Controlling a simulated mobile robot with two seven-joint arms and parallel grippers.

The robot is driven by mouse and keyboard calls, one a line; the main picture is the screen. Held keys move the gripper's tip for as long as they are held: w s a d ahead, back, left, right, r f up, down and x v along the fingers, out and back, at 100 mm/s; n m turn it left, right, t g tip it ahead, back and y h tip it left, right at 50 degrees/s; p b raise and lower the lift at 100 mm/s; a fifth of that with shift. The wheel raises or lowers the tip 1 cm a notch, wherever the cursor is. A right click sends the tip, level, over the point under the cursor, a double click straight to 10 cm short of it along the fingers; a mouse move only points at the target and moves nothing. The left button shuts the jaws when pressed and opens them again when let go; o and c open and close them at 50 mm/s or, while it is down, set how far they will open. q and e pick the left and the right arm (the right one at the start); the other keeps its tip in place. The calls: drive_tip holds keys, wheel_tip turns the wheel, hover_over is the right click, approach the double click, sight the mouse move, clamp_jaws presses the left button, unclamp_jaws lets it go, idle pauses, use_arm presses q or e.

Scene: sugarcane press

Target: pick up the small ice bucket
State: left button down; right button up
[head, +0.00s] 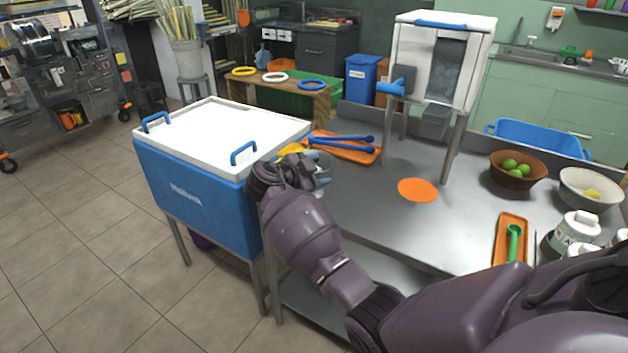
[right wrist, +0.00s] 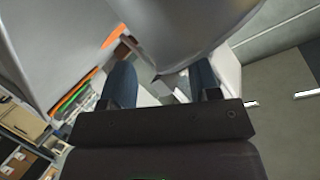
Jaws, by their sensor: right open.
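A small grey metal bucket (head: 322,172) stands at the left end of the steel counter, mostly hidden behind my right gripper (head: 290,172). In the right wrist view, a smooth grey rounded surface, seemingly the bucket (right wrist: 185,32), fills the top middle, very close. My right gripper also shows there (right wrist: 163,84), with its two dark blue fingers apart. The bucket's lower edge lies at or just ahead of the gap between them. I cannot tell whether the fingers touch it. My left gripper is not in view.
A blue cooler with a white lid (head: 200,190) stands just left of the gripper. An orange tray (head: 345,150) with blue-handled tools lies behind it. A white dispenser (head: 440,60) stands on the counter. An orange disc (head: 417,190) lies on clear steel at the middle.

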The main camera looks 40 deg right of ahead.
drive_tip(key=shift+d+f, duration=0.1)
drive_tip(key=shift+d, duration=0.25)
clamp_jaws()
idle(0.3)
